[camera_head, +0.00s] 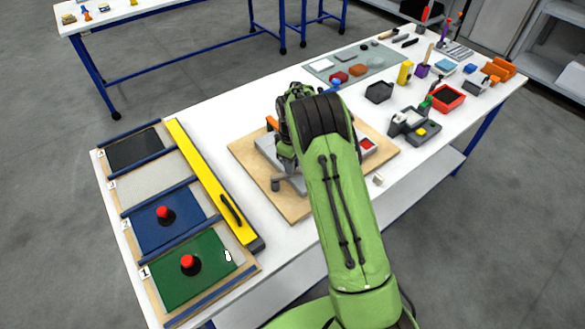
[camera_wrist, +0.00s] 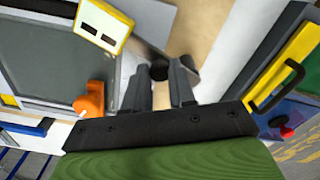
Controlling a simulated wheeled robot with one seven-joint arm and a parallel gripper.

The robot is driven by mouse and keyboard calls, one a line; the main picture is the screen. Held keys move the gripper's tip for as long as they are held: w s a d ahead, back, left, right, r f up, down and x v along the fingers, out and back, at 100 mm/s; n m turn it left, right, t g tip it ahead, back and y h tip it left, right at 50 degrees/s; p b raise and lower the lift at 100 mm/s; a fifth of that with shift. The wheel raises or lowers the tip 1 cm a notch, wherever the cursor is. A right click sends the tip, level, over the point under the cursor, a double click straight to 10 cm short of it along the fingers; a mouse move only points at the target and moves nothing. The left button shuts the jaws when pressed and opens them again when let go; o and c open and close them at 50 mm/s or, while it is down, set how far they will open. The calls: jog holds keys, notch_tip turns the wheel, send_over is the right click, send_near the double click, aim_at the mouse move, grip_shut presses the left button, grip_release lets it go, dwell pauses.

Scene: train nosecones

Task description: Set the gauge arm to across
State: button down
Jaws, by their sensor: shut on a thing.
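The gauge fixture is a grey plate (camera_wrist: 65,50) on a wooden board (camera_head: 243,151); in the head view my arm covers much of it. In the wrist view my gripper (camera_wrist: 165,75) has its two fingers beside the plate's edge, over the pale board. It is shut on a small dark grey piece (camera_wrist: 159,70), which appears to be part of the gauge arm. The fingers hide most of this piece, so I cannot tell the arm's exact angle. An orange knob (camera_wrist: 92,99) sits at the plate's edge, left of the fingers. In the head view my gripper is hidden behind my arm.
A long yellow level (camera_head: 205,176) lies left of the board, beside a rack with green (camera_head: 208,272) and blue panels bearing red-topped knobs. A grey device (camera_head: 413,125), a red tray (camera_head: 447,98) and several small tools stand to the right. White table shows between board and level.

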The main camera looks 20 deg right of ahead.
jog(key=shift+w+a+r+n, duration=0.1)
jog(key=shift+w+n, duration=0.45)
jog(key=shift+n, duration=0.45)
jog(key=shift+w+a+n, duration=0.1)
jog(key=shift+w+n, duration=0.4)
jog(key=shift+n, duration=0.5)
jog(key=c, duration=0.9)
grip_release()
jog(key=shift+c, duration=0.2)
notch_tip(320, 180, up, 16)
jog(key=p, duration=0.1)
